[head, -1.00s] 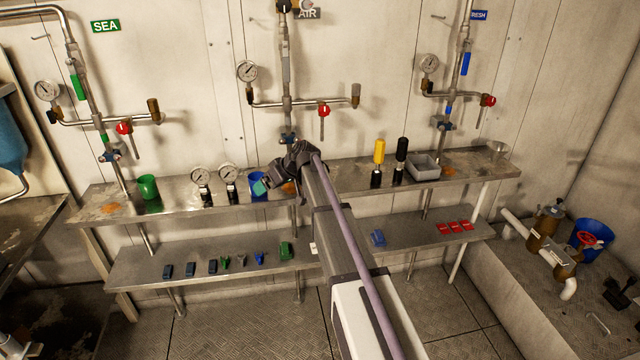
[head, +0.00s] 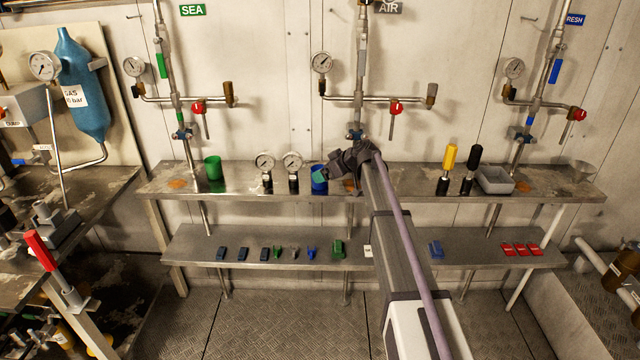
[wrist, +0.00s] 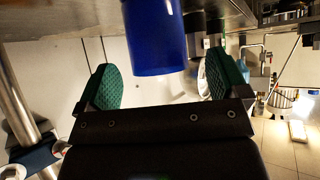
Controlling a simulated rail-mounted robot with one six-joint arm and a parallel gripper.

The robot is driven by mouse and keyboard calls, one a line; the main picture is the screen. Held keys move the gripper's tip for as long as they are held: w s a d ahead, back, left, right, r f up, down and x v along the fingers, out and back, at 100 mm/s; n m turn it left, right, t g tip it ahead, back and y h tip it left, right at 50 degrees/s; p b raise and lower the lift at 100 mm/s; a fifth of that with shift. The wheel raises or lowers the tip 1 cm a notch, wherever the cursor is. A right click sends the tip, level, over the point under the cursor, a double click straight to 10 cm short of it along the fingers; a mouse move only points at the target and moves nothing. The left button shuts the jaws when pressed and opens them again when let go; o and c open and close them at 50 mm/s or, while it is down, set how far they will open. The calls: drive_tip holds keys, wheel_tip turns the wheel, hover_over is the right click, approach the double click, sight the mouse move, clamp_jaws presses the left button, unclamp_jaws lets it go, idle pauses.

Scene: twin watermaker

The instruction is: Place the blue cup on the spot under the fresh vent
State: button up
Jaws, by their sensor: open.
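The blue cup (head: 319,182) stands on the upper metal shelf, left of the middle vent under the AIR sign. My gripper (head: 328,174) is beside it, at the cup's right side, and partly covers it. In the wrist view, the blue cup (wrist: 157,40) shows ahead of the gap between the green finger pads of my gripper (wrist: 165,84). The fingers are spread, with no visible contact on the cup. The fresh vent (head: 527,136) is at the far right, below the FRESH sign. An orange spot (head: 521,170) lies on the shelf under it.
A grey tray (head: 496,181), a black-handled tool (head: 471,168) and a yellow-handled tool (head: 448,168) stand just left of the fresh spot. Two gauges (head: 278,168) and a green cup (head: 213,168) stand left of the blue cup. The lower shelf (head: 390,255) holds small parts.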

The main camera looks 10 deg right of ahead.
drive_tip(key=b+x, duration=0.1)
drive_tip(key=x, duration=0.3)
drive_tip(key=shift+d+f+b, duration=0.1)
drive_tip(key=shift+d+b, duration=0.05)
drive_tip(key=shift+b, duration=0.2)
drive_tip(key=shift+w, duration=0.15)
drive_tip(key=shift+r, duration=0.2)
drive_tip(key=c, duration=1.1)
